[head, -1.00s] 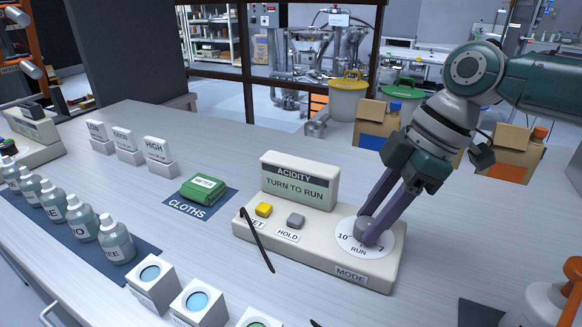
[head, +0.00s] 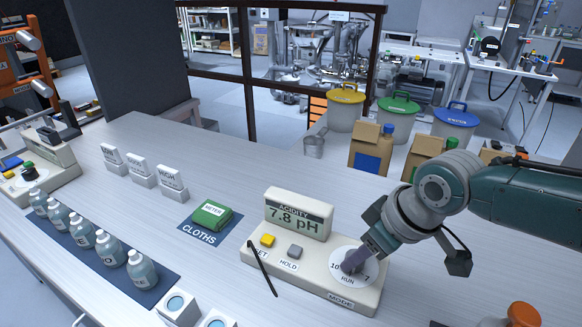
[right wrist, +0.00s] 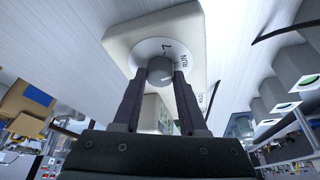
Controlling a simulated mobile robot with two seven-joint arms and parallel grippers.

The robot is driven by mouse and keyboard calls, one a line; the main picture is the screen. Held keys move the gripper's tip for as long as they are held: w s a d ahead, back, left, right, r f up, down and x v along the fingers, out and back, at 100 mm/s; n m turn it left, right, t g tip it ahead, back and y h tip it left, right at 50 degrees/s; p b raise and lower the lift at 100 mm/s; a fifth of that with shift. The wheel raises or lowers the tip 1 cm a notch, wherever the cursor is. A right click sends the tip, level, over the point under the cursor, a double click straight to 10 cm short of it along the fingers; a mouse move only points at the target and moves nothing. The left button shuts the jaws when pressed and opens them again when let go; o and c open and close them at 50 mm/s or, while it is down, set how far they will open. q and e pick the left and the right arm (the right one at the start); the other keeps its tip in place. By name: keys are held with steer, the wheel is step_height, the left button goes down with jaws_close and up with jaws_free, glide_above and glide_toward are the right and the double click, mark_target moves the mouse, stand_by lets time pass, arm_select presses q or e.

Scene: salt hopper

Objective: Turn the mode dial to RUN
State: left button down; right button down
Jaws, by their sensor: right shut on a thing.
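The acidity meter (head: 262,257) is a cream box on the bench. Its display (head: 299,217) reads "ACIDITY 7.8 pH". The mode dial is a grey knob (right wrist: 160,70) on a white disc (head: 374,273) marked 10, 7 and RUN, at the right end of the box. My right gripper (head: 352,262) is shut on the knob. In the right wrist view its two dark fingers (right wrist: 160,84) stand on either side of the knob. The fingers partly hide the dial in the head view, and I cannot tell where its pointer sits. My left gripper is not in view.
A yellow button (head: 267,240) and a grey button (head: 295,251) are left of the dial, with a dark thin rod (head: 262,268) near them. A green cloth (head: 211,215) lies on a dark mat. Bottles (head: 110,249) line the left.

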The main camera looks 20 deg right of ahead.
steer(key=shift+a+r+m+h+p, duration=0.1)
steer(key=shift+m+h+p, duration=0.3)
steer(key=shift+m+p, duration=0.5)
steer(key=shift+m, duration=0.3)
steer(key=shift+c, duration=2.2)
jaws_free()
steer(key=p+v, duration=0.3)
steer(key=v, duration=0.6)
steer(key=shift+s+r+p, duration=0.2)
steer(key=shift+r+p, duration=0.15)
steer(key=shift+p, duration=0.05)
